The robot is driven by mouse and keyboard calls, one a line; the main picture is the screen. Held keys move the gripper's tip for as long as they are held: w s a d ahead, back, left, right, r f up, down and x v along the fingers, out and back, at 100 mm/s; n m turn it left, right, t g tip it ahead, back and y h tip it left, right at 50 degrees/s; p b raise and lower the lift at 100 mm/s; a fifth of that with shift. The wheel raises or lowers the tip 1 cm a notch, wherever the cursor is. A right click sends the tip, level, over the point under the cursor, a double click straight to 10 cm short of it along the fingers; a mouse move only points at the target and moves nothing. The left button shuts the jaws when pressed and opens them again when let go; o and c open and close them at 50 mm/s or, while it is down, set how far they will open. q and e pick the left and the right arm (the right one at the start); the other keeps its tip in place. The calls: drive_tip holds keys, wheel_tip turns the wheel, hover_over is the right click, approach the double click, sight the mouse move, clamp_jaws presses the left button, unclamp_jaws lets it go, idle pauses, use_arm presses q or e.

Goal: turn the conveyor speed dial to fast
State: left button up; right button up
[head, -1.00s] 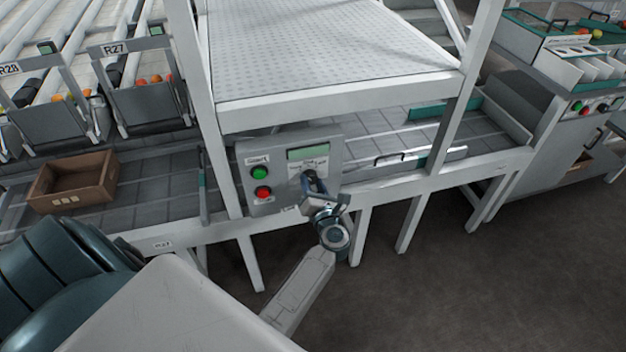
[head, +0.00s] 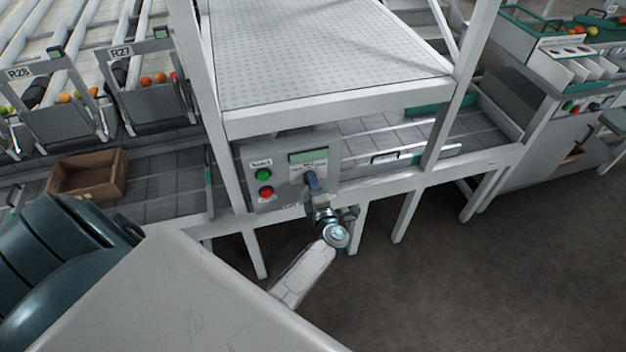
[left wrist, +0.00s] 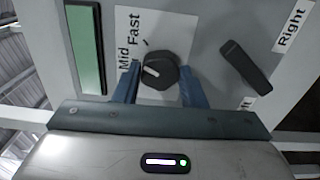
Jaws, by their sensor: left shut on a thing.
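The grey control panel (head: 275,160) stands under the perforated platform. The black speed dial (left wrist: 160,75) shows in the left wrist view beside the labels Mid (left wrist: 124,60) and Fast (left wrist: 134,24). Its white pointer line points left, toward the Mid side. My left gripper (head: 311,185) is at the panel front and hides the dial in the head view. In the left wrist view its blue fingers (left wrist: 160,88) are shut on the dial, one on each side. My right gripper is not in view.
A black lever switch (left wrist: 246,67) labelled Right sits beside the dial. The panel has a green button (head: 264,175), a red button (head: 265,191) and a green display (head: 308,156). A brown crate (head: 119,178) is at left. White frame legs (head: 357,229) stand below the panel.

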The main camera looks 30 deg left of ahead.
use_arm(q)
drive_tip(key=shift+m+p, duration=1.55)
drive_tip(key=shift+m, duration=0.85)
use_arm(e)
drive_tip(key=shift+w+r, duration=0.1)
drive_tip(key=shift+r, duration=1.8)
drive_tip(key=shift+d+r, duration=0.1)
use_arm(q)
drive_tip(key=o, duration=1)
drive_tip(key=b+v, duration=0.2)
drive_tip(key=v, duration=0.8)
drive_tip(key=shift+s+d+b, duration=0.25)
drive_tip(key=shift+s+b, duration=0.05)
drive_tip(key=shift+b, duration=0.1)
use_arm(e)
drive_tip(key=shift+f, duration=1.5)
